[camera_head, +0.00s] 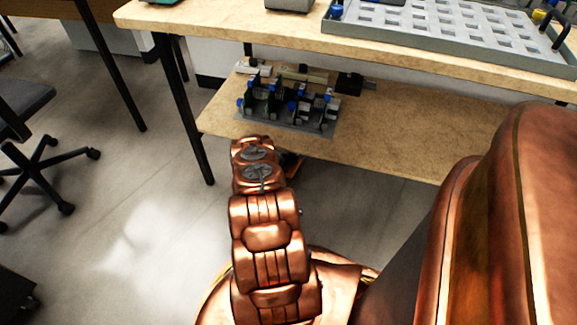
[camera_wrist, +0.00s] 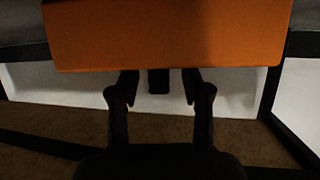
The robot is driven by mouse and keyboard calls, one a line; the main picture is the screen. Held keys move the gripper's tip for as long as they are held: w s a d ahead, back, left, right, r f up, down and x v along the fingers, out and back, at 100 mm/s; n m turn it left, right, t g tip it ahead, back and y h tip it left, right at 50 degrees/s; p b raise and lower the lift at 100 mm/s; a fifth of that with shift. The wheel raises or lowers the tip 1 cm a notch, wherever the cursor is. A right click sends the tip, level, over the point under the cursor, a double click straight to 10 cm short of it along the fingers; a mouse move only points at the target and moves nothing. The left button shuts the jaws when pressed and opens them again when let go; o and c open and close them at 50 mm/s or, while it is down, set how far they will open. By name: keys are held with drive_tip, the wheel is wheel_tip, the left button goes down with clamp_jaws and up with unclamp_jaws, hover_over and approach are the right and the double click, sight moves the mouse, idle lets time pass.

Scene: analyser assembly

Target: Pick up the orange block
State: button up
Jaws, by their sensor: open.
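In the wrist view a large, flat orange face (camera_wrist: 165,35) with rounded lower corners fills the upper middle. It looks like the orange block seen very close, but I cannot tell for sure. My gripper (camera_wrist: 161,82) is open, with its two dark fingers apart below the orange face. The fingertips meet its lower edge in the picture; whether they touch it I cannot tell. Nothing shows between the fingers except a dark upright piece behind.
A lower wooden shelf (camera_head: 400,135) carries a grey rack (camera_head: 285,118) with blue and black parts. The tabletop (camera_head: 240,22) above holds a grey grid tray (camera_head: 455,35). A black table leg (camera_head: 185,115) stands left of my arm. An office chair (camera_head: 30,125) is at far left.

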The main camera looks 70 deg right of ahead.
clamp_jaws()
idle(0.4)
